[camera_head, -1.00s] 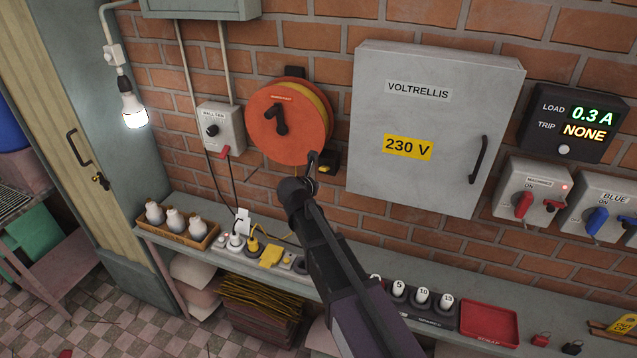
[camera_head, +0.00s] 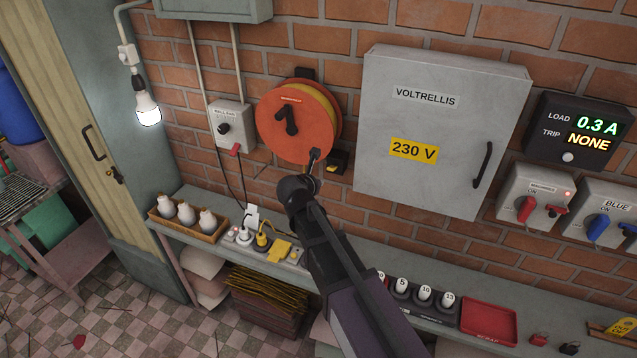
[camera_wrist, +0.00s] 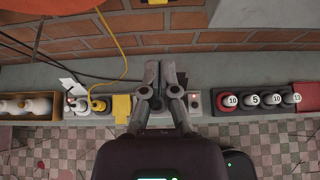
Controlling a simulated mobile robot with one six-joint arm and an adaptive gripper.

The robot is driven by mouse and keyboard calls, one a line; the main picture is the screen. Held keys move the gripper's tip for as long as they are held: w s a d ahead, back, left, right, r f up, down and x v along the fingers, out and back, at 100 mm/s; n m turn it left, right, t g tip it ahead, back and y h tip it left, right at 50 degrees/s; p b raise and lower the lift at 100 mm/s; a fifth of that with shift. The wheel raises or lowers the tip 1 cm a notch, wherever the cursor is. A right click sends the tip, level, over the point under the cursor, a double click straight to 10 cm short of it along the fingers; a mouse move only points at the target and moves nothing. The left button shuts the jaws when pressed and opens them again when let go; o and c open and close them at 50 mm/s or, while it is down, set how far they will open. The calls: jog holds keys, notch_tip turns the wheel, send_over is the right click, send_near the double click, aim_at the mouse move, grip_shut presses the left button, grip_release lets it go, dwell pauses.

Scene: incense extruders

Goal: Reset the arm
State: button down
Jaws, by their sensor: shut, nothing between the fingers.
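My arm reaches up from the bottom middle of the head view. My gripper (camera_head: 315,163) is at its end, in front of the brick wall, just below the orange cable reel (camera_head: 297,124). In the wrist view my gripper (camera_wrist: 160,78) points toward the wall side of the shelf, its fingers closed together with nothing held. I cannot tell from the head view whether the fingertips touch anything.
A shelf (camera_head: 385,261) runs below, with a box of bulbs (camera_head: 207,224), a socket strip with plugs (camera_head: 262,242), numbered fuses (camera_head: 424,294) and a red scrap tray (camera_head: 489,320). Above are a grey cabinet (camera_head: 405,190) and switch boxes (camera_head: 532,194). The wall air between is free.

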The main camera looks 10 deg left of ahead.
jog(key=s+d+f+m+g+h+b, duration=0.1)
jog(key=s+d+f+m+g+b, duration=0.2)
jog(key=d+f+m, duration=0.5)
jog(key=s+d+f+m+g+b, duration=0.2)
jog(key=s+d+f+m+g, duration=0.1)
jog(key=d+m, duration=0.8)
jog(key=s+d+f+m+g+y+b, duration=0.3)
jog(key=s+d+f+m+g+b, duration=0.2)
jog(key=s+d+m, duration=0.7)
jog(key=shift+s+d+f+m, duration=0.25)
jog(key=shift+d+f+m, duration=0.2)
jog(key=shift+f+m, duration=0.95)
